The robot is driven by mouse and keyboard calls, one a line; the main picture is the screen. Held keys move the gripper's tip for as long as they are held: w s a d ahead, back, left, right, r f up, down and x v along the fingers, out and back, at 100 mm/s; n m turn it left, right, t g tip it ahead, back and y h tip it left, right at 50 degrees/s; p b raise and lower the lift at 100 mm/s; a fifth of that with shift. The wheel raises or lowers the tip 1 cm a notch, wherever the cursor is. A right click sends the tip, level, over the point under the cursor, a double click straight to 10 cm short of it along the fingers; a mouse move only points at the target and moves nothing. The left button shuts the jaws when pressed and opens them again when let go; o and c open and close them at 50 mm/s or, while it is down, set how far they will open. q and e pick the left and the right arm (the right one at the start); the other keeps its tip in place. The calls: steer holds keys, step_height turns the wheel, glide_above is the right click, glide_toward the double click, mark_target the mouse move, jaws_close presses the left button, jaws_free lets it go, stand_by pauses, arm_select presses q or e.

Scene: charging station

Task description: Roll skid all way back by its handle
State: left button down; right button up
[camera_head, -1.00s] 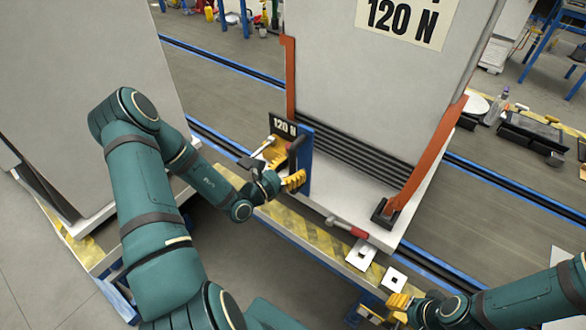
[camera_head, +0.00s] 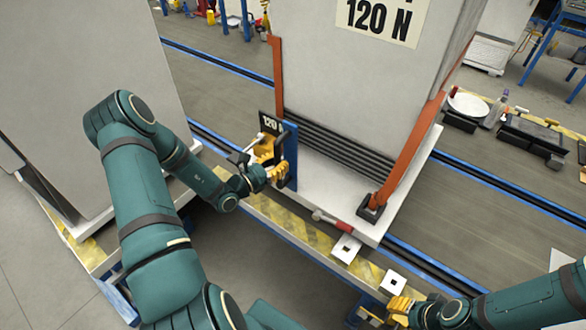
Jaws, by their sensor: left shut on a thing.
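The skid (camera_head: 322,195) is a pale platform carrying a tall grey cabinet (camera_head: 335,95) marked 120 N, with orange-red corner strips. My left gripper (camera_head: 277,165), with yellow fingers, is shut at this upright on the skid's handle, which the fingers mostly hide. A red-handled lever (camera_head: 333,219) lies at the skid's near edge beside a white plate with a hole (camera_head: 347,248). My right gripper (camera_head: 398,305) is low at the right, apart from the skid; its jaw opening is unclear.
Another grey cabinet (camera_head: 95,90) stands at the left. Blue-edged floor rails (camera_head: 490,188) run diagonally past the skid. A yellow-black striped edge (camera_head: 290,227) lies in front. A second white plate (camera_head: 393,283) is near my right gripper. Trays and a bottle (camera_head: 494,112) stand right.

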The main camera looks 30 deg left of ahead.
arm_select(q)
steer(key=a, duration=0.7)
steer(key=shift+w, duration=0.2)
steer(key=shift+r, duration=0.1)
steer(key=c, duration=0.8)
jaws_free()
steer(key=shift+c, duration=0.2)
steer(key=shift+d, duration=0.1)
steer(key=v, duration=1.2)
